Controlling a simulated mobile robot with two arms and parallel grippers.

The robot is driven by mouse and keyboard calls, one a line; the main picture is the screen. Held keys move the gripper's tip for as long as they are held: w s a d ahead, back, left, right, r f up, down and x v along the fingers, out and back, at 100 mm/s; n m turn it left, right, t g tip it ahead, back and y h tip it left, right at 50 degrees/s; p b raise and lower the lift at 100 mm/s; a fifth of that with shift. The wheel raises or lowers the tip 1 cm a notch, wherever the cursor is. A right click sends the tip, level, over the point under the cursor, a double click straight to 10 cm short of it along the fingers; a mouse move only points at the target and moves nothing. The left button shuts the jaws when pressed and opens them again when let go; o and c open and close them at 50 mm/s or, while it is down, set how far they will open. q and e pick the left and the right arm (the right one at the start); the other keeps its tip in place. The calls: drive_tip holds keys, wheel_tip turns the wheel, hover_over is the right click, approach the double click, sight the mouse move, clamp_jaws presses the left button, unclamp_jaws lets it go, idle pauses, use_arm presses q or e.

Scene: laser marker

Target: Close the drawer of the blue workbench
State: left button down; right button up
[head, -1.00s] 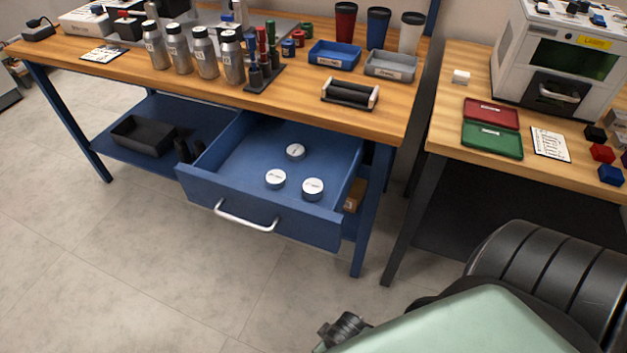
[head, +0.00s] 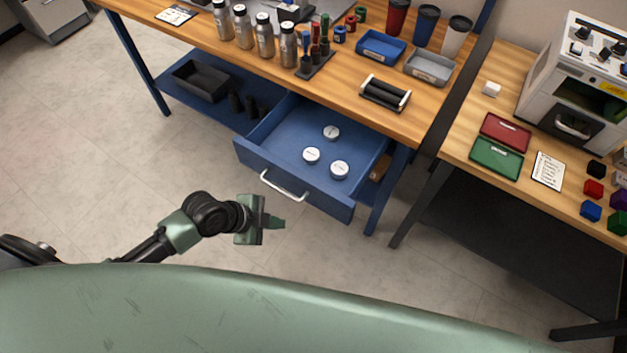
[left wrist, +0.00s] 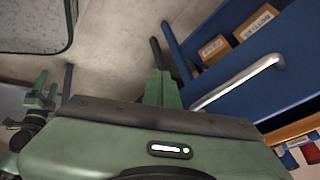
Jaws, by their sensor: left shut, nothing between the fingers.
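The blue workbench's drawer (head: 294,131) stands pulled out, with three round white-topped tins (head: 339,169) inside. Its silver bar handle (head: 284,187) is on the front panel and also shows in the left wrist view (left wrist: 237,82). My left gripper (head: 279,223) is shut and empty, in front of and below the handle, apart from it. In the left wrist view its fingers (left wrist: 161,88) are together, left of the handle. A green gripper part, seemingly my right gripper (left wrist: 42,95), shows at the left of that view. Its jaw state is unclear.
The wooden benchtop (head: 340,97) carries bottles, cups, trays and a roller. A black bin (head: 201,80) sits on the lower shelf. A second table (head: 470,150) with a machine stands at the right. The floor before the drawer is mostly clear.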

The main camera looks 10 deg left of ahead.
use_arm(q)
wheel_tip(320, 180, up, 9)
drive_tip(key=m+h+p, duration=0.1)
drive_tip(key=m+p, duration=0.2)
drive_tip(key=m, duration=0.1)
drive_tip(key=p, duration=0.2)
approach(323, 208)
wheel_tip(323, 208, down, 3)
drive_tip(key=d, duration=0.2)
drive_tip(key=shift+w+d+f+g, duration=0.1)
drive_tip(key=shift+w+f+g, duration=0.05)
drive_tip(key=shift+w, duration=0.3)
drive_tip(key=shift+w+f+g, duration=0.15)
drive_tip(key=shift+w, duration=0.3)
use_arm(e)
drive_tip(key=s+d+r, duration=0.1)
drive_tip(key=s+r, duration=0.3)
drive_tip(key=r, duration=0.1)
drive_tip(key=shift+s+r, duration=0.3)
